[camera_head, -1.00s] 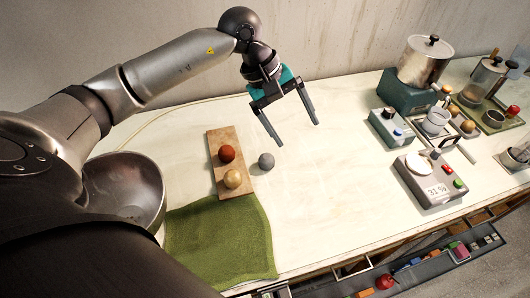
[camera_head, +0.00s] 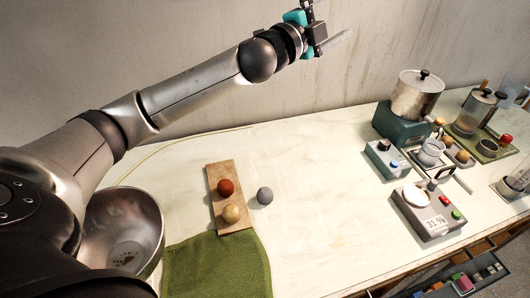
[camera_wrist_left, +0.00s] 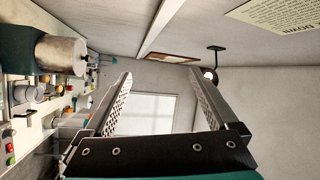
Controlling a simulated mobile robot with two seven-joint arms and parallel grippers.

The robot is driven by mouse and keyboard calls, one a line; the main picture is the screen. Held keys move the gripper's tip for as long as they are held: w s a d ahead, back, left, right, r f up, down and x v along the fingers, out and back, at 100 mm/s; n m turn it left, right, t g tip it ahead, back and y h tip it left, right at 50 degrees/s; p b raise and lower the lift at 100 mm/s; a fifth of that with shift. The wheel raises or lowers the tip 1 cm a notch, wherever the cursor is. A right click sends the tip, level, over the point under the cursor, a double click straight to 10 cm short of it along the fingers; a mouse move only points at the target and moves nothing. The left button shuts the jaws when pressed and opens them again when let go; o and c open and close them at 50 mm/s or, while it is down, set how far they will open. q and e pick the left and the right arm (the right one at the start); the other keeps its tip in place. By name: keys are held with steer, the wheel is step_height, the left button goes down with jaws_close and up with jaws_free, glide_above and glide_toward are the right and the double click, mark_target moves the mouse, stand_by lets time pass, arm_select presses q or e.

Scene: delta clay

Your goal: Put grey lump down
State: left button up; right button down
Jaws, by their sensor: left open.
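The grey lump (camera_head: 265,195) is a small round ball resting on the pale tabletop, just right of the wooden board and apart from it. My left gripper (camera_head: 330,42) is raised high at the back, well above the table and away from the lump, near the wall. In the left wrist view my left gripper (camera_wrist_left: 160,100) has its two fingers wide apart with nothing between them. My right gripper does not show in either view.
The wooden board (camera_head: 214,176) bears a red ball (camera_head: 225,187) and a tan ball (camera_head: 231,213). A green cloth (camera_head: 218,265) and a metal bowl (camera_head: 148,215) lie nearer. A scale (camera_head: 428,212) and a lidded pot (camera_head: 416,95) stand right. The middle of the table is clear.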

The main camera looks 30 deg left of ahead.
arm_select(q)
steer(key=a+f+n+g+y, duration=0.5)
steer(key=f+n, duration=0.4)
steer(key=n, duration=0.3)
steer(key=n+g, duration=1.1)
steer(key=g, duration=0.3)
glide_above(265, 191)
steer(key=f, duration=1.5)
steer(key=f+b, duration=0.1)
steer(key=f, duration=0.7)
steer(key=shift+w+d+f, duration=0.1)
steer(key=shift+d, duration=0.2)
steer(key=shift+a+f+b, duration=0.2)
steer(key=shift+f+b, duration=0.05)
steer(key=shift+f, duration=1.1)
steer(key=shift+a+f+b, duration=0.15)
steer(key=shift+f+b, duration=0.05)
steer(key=shift+f, duration=1.15)
jaws_close()
